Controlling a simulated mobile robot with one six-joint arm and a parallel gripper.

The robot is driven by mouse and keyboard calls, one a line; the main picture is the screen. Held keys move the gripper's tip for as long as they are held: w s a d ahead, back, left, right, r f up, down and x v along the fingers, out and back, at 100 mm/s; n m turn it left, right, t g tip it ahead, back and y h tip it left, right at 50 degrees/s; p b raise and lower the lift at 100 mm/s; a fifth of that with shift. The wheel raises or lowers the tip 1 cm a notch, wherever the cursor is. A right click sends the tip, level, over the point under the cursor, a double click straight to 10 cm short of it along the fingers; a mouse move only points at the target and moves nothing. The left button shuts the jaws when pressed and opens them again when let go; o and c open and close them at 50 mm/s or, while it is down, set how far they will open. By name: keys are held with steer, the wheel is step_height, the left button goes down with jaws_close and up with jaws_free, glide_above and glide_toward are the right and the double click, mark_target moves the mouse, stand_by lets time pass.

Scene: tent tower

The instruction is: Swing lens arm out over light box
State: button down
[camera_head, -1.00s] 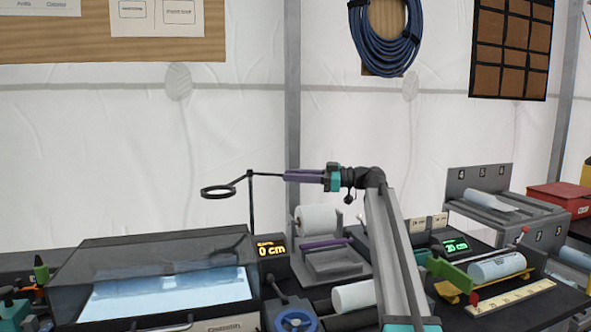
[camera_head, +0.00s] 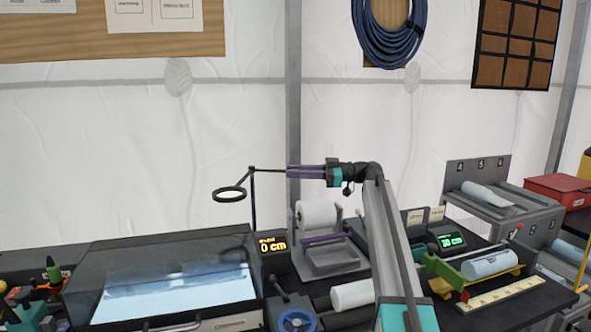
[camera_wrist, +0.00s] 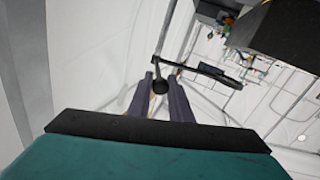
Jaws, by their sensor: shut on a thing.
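The lens arm shows as a thin dark rod (camera_head: 270,170) on top of an upright post (camera_head: 253,205), with a black lens ring (camera_head: 229,194) on its left end. The light box (camera_head: 175,292) glows pale blue under a dark transparent hood at lower left; the ring hangs above and behind the hood's right part. My gripper (camera_head: 289,172) reaches in from the right with its purple fingers shut on the right end of the lens arm. In the wrist view a dark round knob (camera_wrist: 161,86) sits between the fingertips; the exact contact is partly hidden.
A grey numbered rack (camera_head: 500,205) stands farther right. The space before the white tent wall is open.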

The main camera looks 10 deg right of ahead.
stand_by(0.3)
steer(key=c, duration=1.6)
jaws_free()
steer(key=shift+a, duration=0.1)
steer(key=p+v, duration=1)
steer(key=v, duration=0.4)
steer(key=shift+r, duration=0.1)
